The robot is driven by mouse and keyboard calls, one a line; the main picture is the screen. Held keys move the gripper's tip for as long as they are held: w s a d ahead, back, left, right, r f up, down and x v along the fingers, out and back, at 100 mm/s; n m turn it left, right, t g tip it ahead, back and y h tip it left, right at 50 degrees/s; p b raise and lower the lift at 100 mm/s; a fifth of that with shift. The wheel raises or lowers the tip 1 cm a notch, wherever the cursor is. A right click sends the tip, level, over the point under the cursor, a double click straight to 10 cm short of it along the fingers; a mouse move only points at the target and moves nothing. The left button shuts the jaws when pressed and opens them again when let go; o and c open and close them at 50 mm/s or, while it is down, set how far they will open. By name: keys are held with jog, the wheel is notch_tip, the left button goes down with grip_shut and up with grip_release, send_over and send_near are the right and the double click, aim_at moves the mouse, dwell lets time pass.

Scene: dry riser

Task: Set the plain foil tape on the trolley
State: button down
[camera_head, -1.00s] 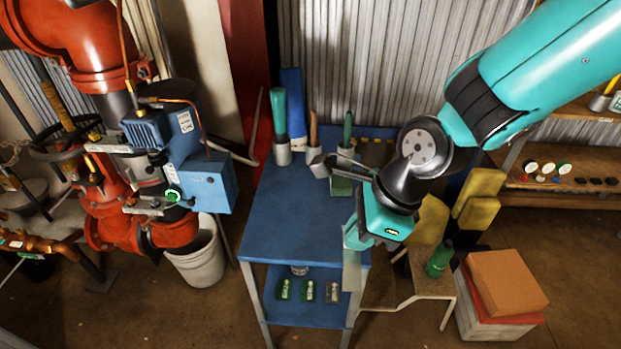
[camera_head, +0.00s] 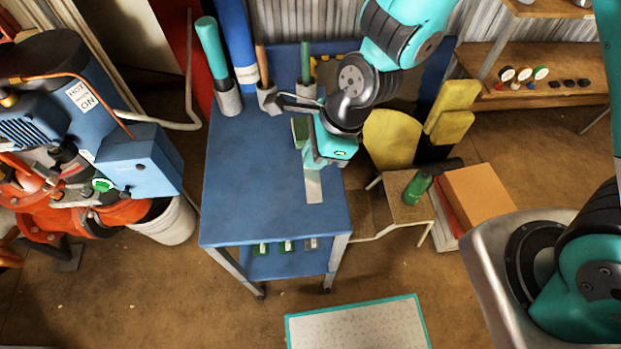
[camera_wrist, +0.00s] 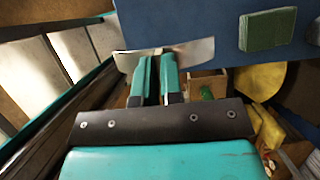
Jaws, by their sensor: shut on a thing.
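The blue trolley (camera_head: 265,190) stands in the middle of the head view, with a flat top and a lower shelf. My gripper (camera_head: 313,163) is at the right part of its top. It is shut on a flat, plain silvery strip, which I take for the foil tape (camera_head: 314,188). In the wrist view the fingers (camera_wrist: 157,75) pinch the strip (camera_wrist: 190,53) near its middle, and it sticks out on both sides. The trolley top (camera_wrist: 222,30) lies beside and behind it there. I cannot tell whether the strip touches the top.
A green block (camera_wrist: 267,29) lies on the trolley top near the strip. Several handled tools, one teal-handled (camera_head: 211,50), stand along the back. The front left of the top is clear. A small stand with a green bottle (camera_head: 417,186) and an orange box (camera_head: 476,194) are to the right.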

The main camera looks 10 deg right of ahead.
aim_at(314, 186)
notch_tip(314, 186, down, 11)
jog(key=shift+f+p, duration=0.1)
jog(key=shift+p, duration=0.25)
jog(key=c, duration=1.3)
grip_release()
jog(key=s+d+r+n+b, duration=0.1)
jog(key=s+d+r+n, duration=0.15)
jog(key=r+n, duration=0.65)
jog(key=s+d+r+n, duration=0.1)
jog(key=d+r+n, duration=0.25)
jog(key=r, duration=1.15)
jog(key=s+d+r+n, duration=0.1)
jog(key=s+r+n, duration=0.1)
jog(key=r+n, duration=0.1)
jog(key=s+d+r+n, duration=0.1)
jog(key=s+r+n, duration=0.1)
jog(key=n, duration=0.3)
jog(key=s+d+r+n, duration=0.1)
jog(key=s+r+n, duration=0.1)
jog(key=n, duration=0.3)
jog(key=shift+s+r, duration=0.35)
jog(key=shift+r, duration=0.45)
